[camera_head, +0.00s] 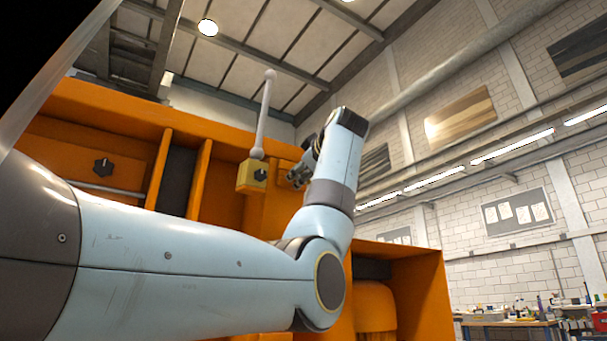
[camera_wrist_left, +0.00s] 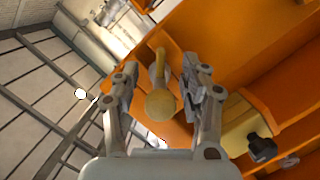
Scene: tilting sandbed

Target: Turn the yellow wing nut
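The yellow wing nut (camera_wrist_left: 161,103) shows in the left wrist view, with a broad rounded lobe toward the camera and a narrower part beyond it. It stands between the two fingers of my left gripper (camera_wrist_left: 160,72), with a gap visible on each side. The fingers are spread and do not appear to press on it. In the head view my left gripper (camera_head: 301,170) is at the orange panel, just right of a yellow box, and I cannot make out the wing nut there. My right gripper is in neither view.
The yellow box (camera_head: 252,176) carries a black knob and a pale lever (camera_head: 264,115) with a ball end, close left of the gripper. Another black knob (camera_head: 103,166) sits at the far left of the orange housing (camera_head: 410,290). A workbench (camera_head: 510,325) stands far right.

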